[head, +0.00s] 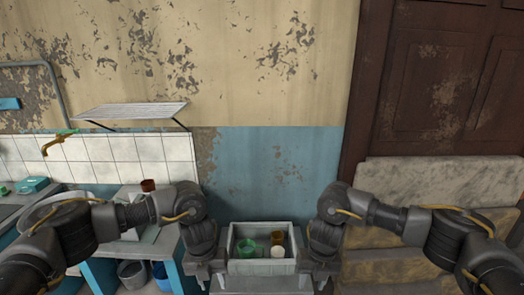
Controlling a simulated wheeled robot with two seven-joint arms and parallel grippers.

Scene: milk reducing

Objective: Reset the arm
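Both my arms reach in from the sides, bent symmetrically with the forearms hanging down. My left gripper (206,277) hangs just left of a grey-white crate (262,267), close to its side. My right gripper (316,277) hangs just right of the same crate. I cannot tell whether either gripper touches the crate, and the fingertips are too small and dark to read. Nothing is visibly held. The crate stands upright on a small light stand (262,284) and holds a green item (246,247), a brown cup (278,239) and a white cup (278,252).
A counter with a sink lies at the left, partly behind my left arm. A brown cup (148,185) stands on it, and buckets (132,273) sit below. A wall shelf (130,111) hangs above. Pale stacked slabs (440,180) are at the right, beside a brown door (430,80).

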